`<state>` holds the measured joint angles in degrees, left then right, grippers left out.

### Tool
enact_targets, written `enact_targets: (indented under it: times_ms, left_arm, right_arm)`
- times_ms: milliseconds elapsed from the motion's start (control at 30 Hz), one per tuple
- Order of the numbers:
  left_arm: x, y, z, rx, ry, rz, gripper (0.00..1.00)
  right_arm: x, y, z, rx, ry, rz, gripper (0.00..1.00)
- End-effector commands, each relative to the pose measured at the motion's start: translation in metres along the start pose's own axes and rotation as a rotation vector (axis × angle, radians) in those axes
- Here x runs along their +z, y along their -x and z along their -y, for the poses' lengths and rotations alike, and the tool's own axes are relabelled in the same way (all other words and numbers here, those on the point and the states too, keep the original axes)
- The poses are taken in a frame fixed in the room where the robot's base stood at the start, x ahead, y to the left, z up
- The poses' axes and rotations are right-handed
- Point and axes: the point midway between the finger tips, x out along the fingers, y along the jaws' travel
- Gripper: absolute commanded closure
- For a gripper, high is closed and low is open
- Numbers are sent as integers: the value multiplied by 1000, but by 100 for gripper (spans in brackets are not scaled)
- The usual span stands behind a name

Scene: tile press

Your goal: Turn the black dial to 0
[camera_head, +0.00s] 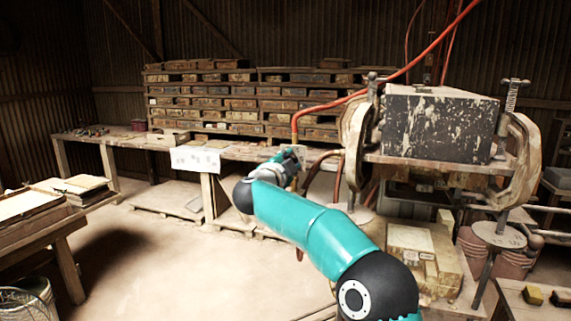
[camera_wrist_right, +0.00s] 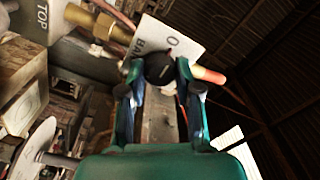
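The black dial (camera_wrist_right: 158,69) sits on a white plate (camera_wrist_right: 170,42) marked "0" and "BAR" in the right wrist view. My right gripper (camera_wrist_right: 159,72) has one finger on each side of the dial. Both fingertips appear to meet its sides, so it looks shut on the dial. In the head view my right gripper (camera_head: 291,156) is at the small pale plate beside the press; the dial is hidden there. I cannot make out where the dial points. My left gripper is in neither view.
The press with its dark block (camera_head: 438,122) stands right of my arm. A red hose (camera_head: 400,72) arches over the gripper. A long workbench (camera_head: 235,150) and stacked shelves are behind. In the wrist view, a brass fitting (camera_wrist_right: 103,26) is left of the plate.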

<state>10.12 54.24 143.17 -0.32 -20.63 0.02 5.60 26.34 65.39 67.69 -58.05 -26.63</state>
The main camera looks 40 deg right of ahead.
Motion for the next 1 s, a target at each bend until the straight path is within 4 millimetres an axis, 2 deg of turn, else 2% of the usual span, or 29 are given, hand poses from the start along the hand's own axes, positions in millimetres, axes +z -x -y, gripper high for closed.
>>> enact_targets:
  times_ms: [33, 133, 167, 567, 767, 1000]
  left_arm:
    - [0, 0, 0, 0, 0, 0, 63]
    - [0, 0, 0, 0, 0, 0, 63]
    - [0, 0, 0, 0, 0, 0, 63]
    - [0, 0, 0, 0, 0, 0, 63]
    - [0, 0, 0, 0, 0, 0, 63]
    - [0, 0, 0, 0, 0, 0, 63]
  right_arm:
    - [-3, -1, 0, 1, 0, -7, 61]
    - [-2, -1, 0, 1, 0, -5, 44]
    - [-2, -1, 0, 1, 0, -4, 42]
    - [1, 5, 0, 1, 1, 2, 42]
    - [0, 30, 0, -1, 2, 3, 42]
    - [0, 80, 0, -2, 0, 2, 42]
